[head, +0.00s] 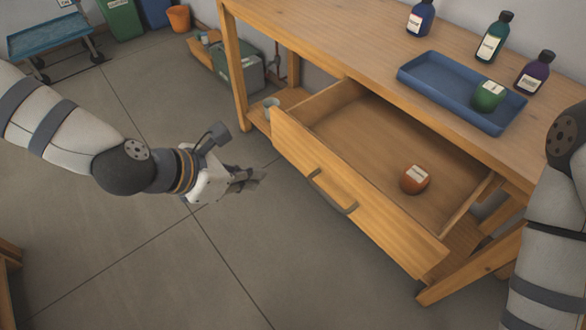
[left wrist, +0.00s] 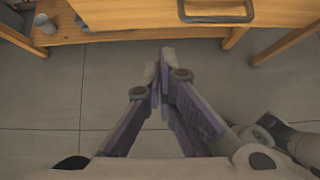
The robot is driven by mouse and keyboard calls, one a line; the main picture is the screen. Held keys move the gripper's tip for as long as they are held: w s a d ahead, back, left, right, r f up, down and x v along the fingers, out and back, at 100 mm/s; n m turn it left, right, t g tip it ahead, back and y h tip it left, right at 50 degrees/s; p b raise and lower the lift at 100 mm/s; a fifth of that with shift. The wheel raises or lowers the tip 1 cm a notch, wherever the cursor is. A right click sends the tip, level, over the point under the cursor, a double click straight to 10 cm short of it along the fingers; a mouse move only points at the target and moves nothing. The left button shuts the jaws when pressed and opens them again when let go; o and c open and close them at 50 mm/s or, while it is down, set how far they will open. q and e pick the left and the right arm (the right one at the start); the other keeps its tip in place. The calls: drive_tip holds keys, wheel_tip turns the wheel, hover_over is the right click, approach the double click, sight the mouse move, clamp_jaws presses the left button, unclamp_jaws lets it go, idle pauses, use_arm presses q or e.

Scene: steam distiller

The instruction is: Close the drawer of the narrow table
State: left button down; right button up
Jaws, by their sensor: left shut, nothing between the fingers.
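The wooden drawer (head: 340,205) of the narrow table (head: 350,50) is pulled well out in the head view. Its front has a dark grey bar handle (head: 331,193), which also shows at the top of the left wrist view (left wrist: 215,12). An orange-brown jar (head: 414,179) with a pale label lies inside the drawer. My left gripper (head: 258,176) is shut and empty, to the left of the drawer front and apart from it. In the left wrist view its fingertips (left wrist: 167,55) meet below the drawer front. My right gripper is out of view; only my right arm shows.
A blue tray (head: 440,85) with a green jar (head: 488,95) stands on the tabletop, with several dark bottles behind it. A green box (head: 240,68) and a small cup (head: 271,104) are at the table's left end. The floor before the drawer is clear.

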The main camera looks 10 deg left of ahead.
use_arm(q)
drive_tip(key=w+d+f, duration=0.2)
drive_tip(key=w, duration=0.1)
drive_tip(key=w+d+f+b, duration=0.1)
drive_tip(key=w+d+f, duration=0.1)
drive_tip(key=w, duration=0.1)
drive_tip(key=w+d+f+b, duration=0.1)
drive_tip(key=w+d+f, duration=0.1)
drive_tip(key=w, duration=0.1)
drive_tip(key=shift+d+f, duration=0.25)
drive_tip(key=shift+f, duration=0.15)
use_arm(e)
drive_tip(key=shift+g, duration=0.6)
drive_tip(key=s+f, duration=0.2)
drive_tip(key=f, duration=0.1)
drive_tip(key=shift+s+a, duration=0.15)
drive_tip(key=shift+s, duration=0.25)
use_arm(q)
drive_tip(key=shift+w, duration=0.1)
